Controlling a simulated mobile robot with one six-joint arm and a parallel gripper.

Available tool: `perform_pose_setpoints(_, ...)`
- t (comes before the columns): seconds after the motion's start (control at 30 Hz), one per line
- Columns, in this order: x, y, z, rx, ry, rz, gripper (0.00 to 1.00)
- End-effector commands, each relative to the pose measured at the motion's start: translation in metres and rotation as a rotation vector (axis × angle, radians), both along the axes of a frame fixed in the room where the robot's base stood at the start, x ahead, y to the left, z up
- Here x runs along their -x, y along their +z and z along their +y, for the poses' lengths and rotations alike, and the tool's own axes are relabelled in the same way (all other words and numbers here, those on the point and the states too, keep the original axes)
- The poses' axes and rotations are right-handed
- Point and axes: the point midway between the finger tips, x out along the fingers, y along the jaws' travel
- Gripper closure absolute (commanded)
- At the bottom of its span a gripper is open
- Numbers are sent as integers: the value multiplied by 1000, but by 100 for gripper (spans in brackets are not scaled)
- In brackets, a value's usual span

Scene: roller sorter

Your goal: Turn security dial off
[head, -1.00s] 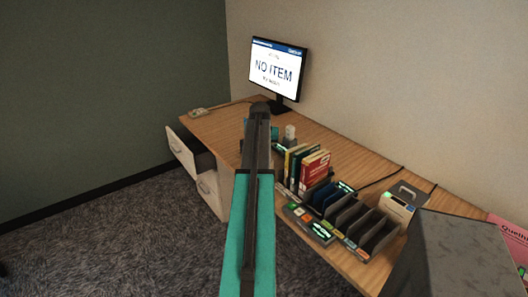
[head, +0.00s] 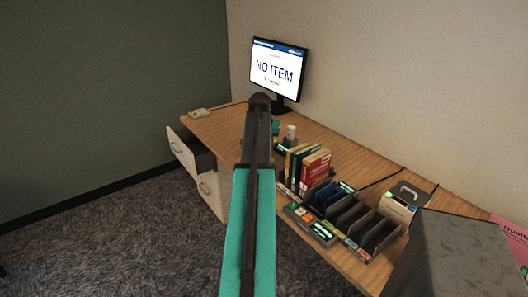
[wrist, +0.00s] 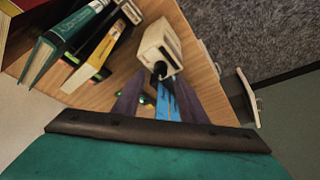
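In the wrist view, the two dark fingers of my gripper (wrist: 160,88) stand apart on either side of a gap. A white box (wrist: 157,42) with a dark round knob (wrist: 160,69) at its near end lies just beyond the fingertips. The knob may be the security dial, but no label or setting is readable. Blue strips (wrist: 167,103) and small green lights show between and beside the fingers. I cannot tell whether the fingers touch the knob. In the head view, my arm hides the gripper and the desk behind it.
The wooden desk (head: 215,122) holds a monitor (head: 277,70) reading "NO ITEM", upright books (head: 312,167), a dark sorter with slots (head: 350,217) and a beige device (head: 199,112). A drawer (head: 182,147) stands open at the left. A grey box (head: 460,255) fills the lower right.

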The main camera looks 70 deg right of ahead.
Motion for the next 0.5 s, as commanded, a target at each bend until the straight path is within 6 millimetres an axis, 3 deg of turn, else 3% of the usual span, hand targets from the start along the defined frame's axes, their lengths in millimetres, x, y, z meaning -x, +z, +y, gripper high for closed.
perform_pose_setpoints(0.5,7,62,25,1,0,1,62)
